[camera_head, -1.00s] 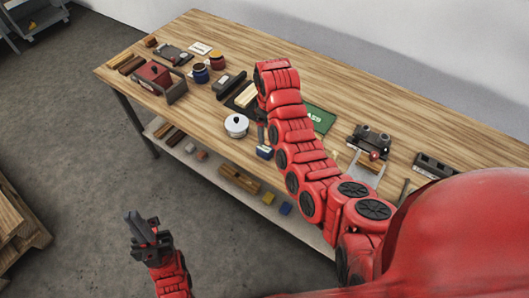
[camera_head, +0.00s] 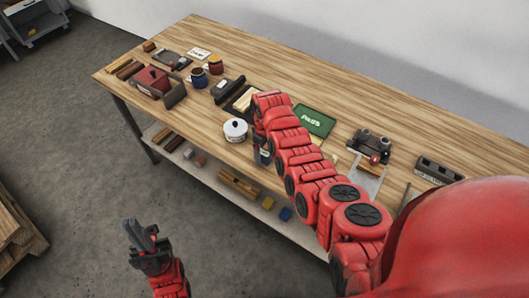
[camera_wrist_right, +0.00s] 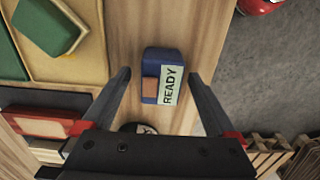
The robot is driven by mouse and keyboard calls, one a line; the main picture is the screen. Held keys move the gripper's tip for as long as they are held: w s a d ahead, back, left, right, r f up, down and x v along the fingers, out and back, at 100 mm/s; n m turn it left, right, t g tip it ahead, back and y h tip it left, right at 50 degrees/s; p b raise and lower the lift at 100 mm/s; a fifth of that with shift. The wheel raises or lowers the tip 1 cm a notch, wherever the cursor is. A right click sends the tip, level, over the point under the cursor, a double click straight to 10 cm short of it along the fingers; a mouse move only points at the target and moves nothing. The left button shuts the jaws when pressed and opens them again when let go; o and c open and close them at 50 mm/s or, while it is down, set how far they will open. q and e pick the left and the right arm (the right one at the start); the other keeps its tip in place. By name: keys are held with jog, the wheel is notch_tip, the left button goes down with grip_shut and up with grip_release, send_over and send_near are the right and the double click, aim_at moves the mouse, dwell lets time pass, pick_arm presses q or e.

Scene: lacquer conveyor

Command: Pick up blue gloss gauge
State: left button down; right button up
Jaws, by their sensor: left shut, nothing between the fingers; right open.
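The blue gloss gauge (camera_wrist_right: 149,60) is a small blue block with a brown patch and a pale "READY" label, lying on the wooden bench top near its front edge in the right wrist view. My right gripper (camera_wrist_right: 159,76) is open, its two dark fingers on either side of the gauge in that view; contact cannot be told. In the head view my right gripper (camera_head: 262,147) points down at the bench's front edge, and the gauge there is mostly hidden by it. My left gripper (camera_head: 140,236) is shut and empty, over the floor, away from the bench (camera_head: 330,88).
A white lidded pot (camera_head: 235,131) stands close left of my right gripper. A green "PASS" mat (camera_head: 314,120) lies behind it. Dark and blue jars (camera_head: 198,78), a red box (camera_head: 152,80) and metal fixtures (camera_head: 368,146) stand further off. A lower shelf holds small blocks.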

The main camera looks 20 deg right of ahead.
jog(key=shift+s+f, duration=0.1)
jog(key=shift+f, duration=0.6)
grip_shut()
